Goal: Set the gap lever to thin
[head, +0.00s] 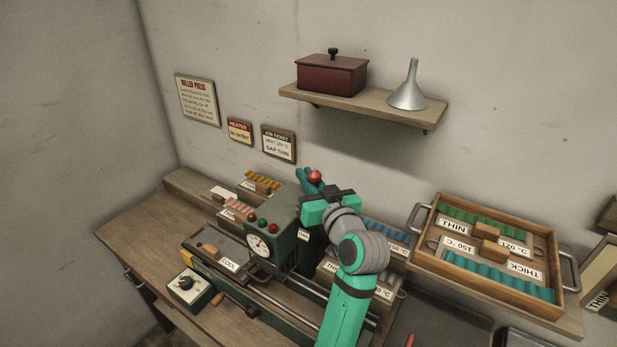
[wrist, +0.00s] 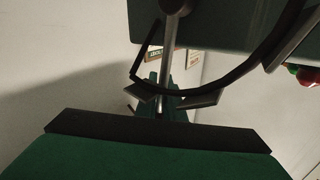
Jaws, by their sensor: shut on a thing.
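The gap lever shows its red ball knob (head: 314,176) above the top of the green press (head: 272,225) in the head view. In the wrist view its grey metal rod (wrist: 172,50) runs down from the top edge between the two dark fingers. My gripper (head: 316,192) is at the lever, just under the knob, and it also shows in the wrist view (wrist: 170,98). It is shut on the lever rod. A dark curved band crosses the rod in the wrist view.
A shelf (head: 430,117) with a dark red box (head: 332,75) and a metal funnel (head: 408,88) hangs above. A wooden tray (head: 560,303) of labelled strips stands at right. The press front has a round gauge (head: 258,245). Bare bench lies at left (head: 140,230).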

